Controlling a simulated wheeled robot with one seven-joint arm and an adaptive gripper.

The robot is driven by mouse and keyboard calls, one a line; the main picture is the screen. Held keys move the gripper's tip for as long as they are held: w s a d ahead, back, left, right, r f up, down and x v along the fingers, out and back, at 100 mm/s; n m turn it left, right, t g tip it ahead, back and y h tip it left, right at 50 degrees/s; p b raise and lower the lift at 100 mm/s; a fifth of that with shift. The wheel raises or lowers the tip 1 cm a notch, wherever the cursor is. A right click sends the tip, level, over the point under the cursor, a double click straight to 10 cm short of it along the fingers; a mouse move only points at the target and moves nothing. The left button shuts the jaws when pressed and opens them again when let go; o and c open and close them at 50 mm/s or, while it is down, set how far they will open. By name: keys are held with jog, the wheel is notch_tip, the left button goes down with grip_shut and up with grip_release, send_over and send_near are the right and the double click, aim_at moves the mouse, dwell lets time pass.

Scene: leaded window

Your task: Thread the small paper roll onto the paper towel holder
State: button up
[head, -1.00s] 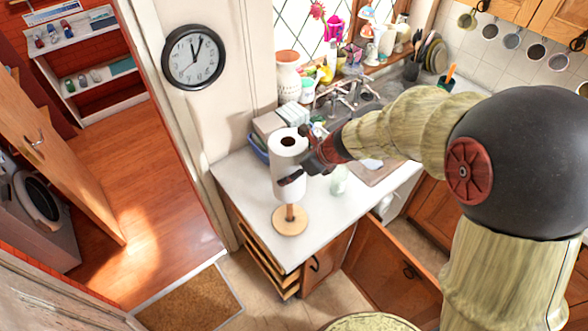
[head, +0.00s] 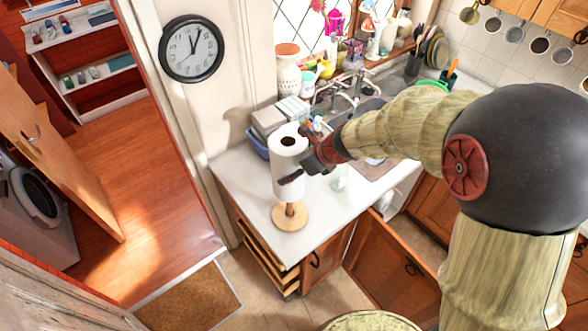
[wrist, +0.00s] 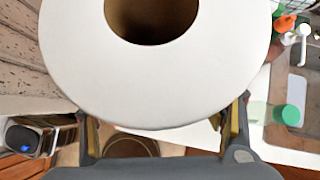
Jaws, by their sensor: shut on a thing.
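The small paper roll (head: 288,150) is white and upright, with a dark hole in its top. My gripper (head: 296,176) is shut on its side from the right. In the wrist view the roll's top (wrist: 75,75) fills the upper middle, between my gripper's fingers (wrist: 163,128). The paper towel holder (head: 290,218) has a round light-wood base on the counter. A short piece of its post shows between the base and the roll's lower end. The post's upper part is hidden, so I cannot tell whether it is inside the roll.
The white counter (head: 240,170) carries the holder near its front edge. A blue bin (head: 257,142), a clear bottle (head: 340,178) and the sink (head: 372,107) lie behind or to the right. A cabinet door (head: 385,262) stands open below.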

jog(key=o, duration=1.3)
jog(key=shift+o, duration=0.2)
jog(key=shift+r, duration=0.1)
jog(key=v, duration=1.1)
jog(key=shift+d+r, duration=0.25)
jog(key=shift+r, duration=0.05)
jog(key=shift+s, duration=0.1)
